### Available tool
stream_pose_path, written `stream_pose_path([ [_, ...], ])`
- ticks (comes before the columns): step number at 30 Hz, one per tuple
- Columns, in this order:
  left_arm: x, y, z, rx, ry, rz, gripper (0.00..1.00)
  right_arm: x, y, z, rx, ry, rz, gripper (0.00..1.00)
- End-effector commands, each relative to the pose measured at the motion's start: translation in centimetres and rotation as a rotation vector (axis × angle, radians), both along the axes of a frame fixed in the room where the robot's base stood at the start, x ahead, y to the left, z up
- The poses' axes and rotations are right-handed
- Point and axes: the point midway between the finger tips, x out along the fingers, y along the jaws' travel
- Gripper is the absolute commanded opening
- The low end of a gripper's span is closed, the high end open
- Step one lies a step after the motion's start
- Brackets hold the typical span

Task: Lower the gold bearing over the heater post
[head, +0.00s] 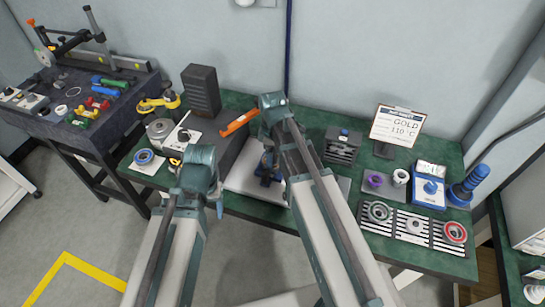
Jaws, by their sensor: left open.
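A sign card (397,126) at the back right reads GOLD and 110 °C. A slotted rack (398,228) at the front right holds several round parts, among them a grey ring (380,212) and a red-rimmed ring (455,232). I cannot tell which ring is the gold bearing. The heater post is not clear either; a white-fronted unit with a dark knob (183,136) stands at the left of the bench. My left gripper (218,207) is open, small and mostly behind its arm, near the bench's front edge.
A blue unit with a display (429,190) and a blue stepped post (468,184) stand at the right. A dark drawer block (342,147) and a tall dark stack (201,90) stand at the back. A side table (75,105) holds clamps and tools.

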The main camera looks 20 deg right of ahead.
Motion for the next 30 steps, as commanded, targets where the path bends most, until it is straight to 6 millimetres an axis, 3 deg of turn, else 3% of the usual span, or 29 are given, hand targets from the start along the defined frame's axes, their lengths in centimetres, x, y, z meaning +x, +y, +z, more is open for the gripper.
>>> stream_pose_path([
  [20,0.0,0.0,-1.01,0.0,0.0,0.0,0.66,0.0,0.0,-1.01,0.0,0.0,0.0,0.08],
  [21,0.0,0.0,-0.89,0.0,0.0,0.0,0.66,0.0,0.0,-0.89,0.0,0.0,0.0,0.92],
  [23,0.0,0.0,-0.89,0.0,0.0,0.0,0.66,0.0,0.0,-0.88,0.0,0.0,0.0,1.0],
  [30,0.0,0.0,-0.82,0.0,0.0,0.0,0.66,0.0,0.0,-0.82,0.0,0.0,0.0,1.0],
])
